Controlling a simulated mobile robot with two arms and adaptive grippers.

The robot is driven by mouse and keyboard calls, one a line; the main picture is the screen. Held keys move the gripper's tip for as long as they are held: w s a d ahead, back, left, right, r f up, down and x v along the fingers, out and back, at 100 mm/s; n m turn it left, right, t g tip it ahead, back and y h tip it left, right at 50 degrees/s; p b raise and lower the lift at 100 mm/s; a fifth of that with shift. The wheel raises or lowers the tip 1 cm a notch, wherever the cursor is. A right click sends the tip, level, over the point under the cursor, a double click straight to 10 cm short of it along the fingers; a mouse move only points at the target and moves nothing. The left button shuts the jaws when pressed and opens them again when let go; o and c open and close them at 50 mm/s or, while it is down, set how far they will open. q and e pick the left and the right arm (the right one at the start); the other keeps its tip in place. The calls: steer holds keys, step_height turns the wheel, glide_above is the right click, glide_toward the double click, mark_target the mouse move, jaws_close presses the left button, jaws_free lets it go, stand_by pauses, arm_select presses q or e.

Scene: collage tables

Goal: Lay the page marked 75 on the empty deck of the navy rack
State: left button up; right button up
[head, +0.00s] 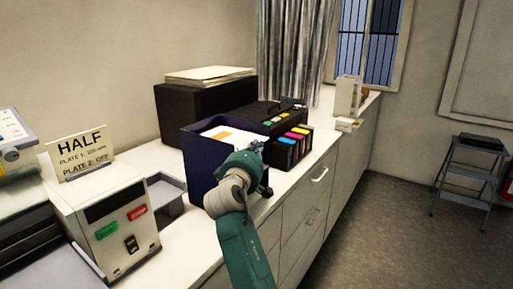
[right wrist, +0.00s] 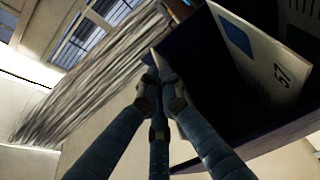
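The navy rack (head: 205,170) stands on the white counter, open at the top. A white page with an orange block (head: 222,134) shows at its top, reaching toward my right gripper (head: 262,168). In the right wrist view my right gripper's fingers (right wrist: 160,88) are closed together on a thin pale sheet (right wrist: 154,55) seen edge-on. Its number is hidden; it appears to be the orange-block page. Another page, with a blue block (right wrist: 235,38), stands inside the dark rack; its tilted digits look like 57. The rack's decks are mostly hidden. My left gripper is not in view.
A black printer (head: 200,108) with a paper stack is behind the rack, and coloured cartridges (head: 297,140) stand to its right. A control box (head: 120,220) and a HALF sign (head: 80,152) are at left. A step stool (head: 468,175) stands across the floor.

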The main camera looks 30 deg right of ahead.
steer(key=o, duration=0.5)
steer(key=shift+c, duration=0.2)
steer(key=v, duration=0.7)
steer(key=shift+s, duration=0.15)
steer(key=shift+a, duration=0.25)
